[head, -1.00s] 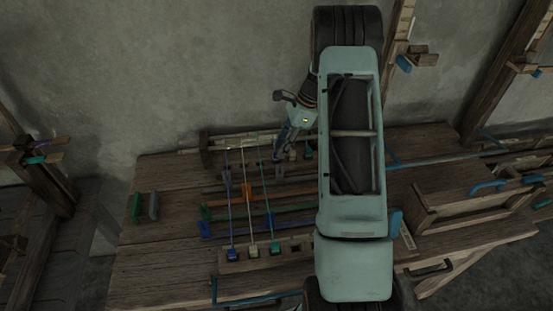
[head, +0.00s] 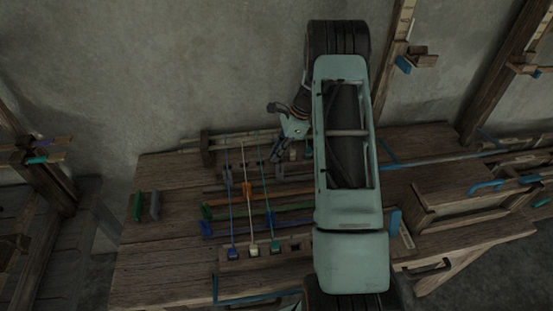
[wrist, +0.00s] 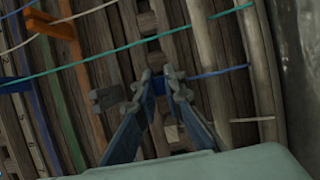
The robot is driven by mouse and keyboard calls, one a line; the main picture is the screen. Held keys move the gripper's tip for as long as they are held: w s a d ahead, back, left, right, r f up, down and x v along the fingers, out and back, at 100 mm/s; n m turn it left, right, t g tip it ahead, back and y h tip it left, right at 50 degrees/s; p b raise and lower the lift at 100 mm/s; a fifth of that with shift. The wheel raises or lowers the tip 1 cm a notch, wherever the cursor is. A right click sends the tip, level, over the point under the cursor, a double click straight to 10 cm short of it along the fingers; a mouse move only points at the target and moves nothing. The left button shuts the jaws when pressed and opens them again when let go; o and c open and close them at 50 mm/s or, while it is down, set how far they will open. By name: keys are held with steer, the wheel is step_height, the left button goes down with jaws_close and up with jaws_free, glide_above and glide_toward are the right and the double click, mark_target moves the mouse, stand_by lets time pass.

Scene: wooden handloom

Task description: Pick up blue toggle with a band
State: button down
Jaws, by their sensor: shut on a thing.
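My gripper (head: 277,162) is over the back part of the loom table, its fingers pointing down. In the wrist view its dark blue-grey fingers (wrist: 159,80) are closed around a small blue toggle (wrist: 160,88), mostly hidden between the fingertips. A blue band (wrist: 222,72) runs from the fingertips to a pale round bar at the right. The toggle cannot be made out in the head view.
Teal (head: 265,205), white and blue bands stretch across the loom to blocks at the front. A teal band (wrist: 140,43) passes close beyond the fingertips. An orange piece (head: 249,189) stands among them. Green and grey blocks lie at the left, with bare wood around them.

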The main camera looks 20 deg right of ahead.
steer(key=shift+r, duration=0.1)
steer(key=shift+r, duration=0.5)
steer(key=s+d+r+b, duration=0.1)
steer(key=s+r+b, duration=0.1)
steer(key=s+r, duration=0.9)
steer(key=s, duration=0.3)
steer(key=shift+d+r, duration=0.2)
steer(key=shift+r, duration=0.2)
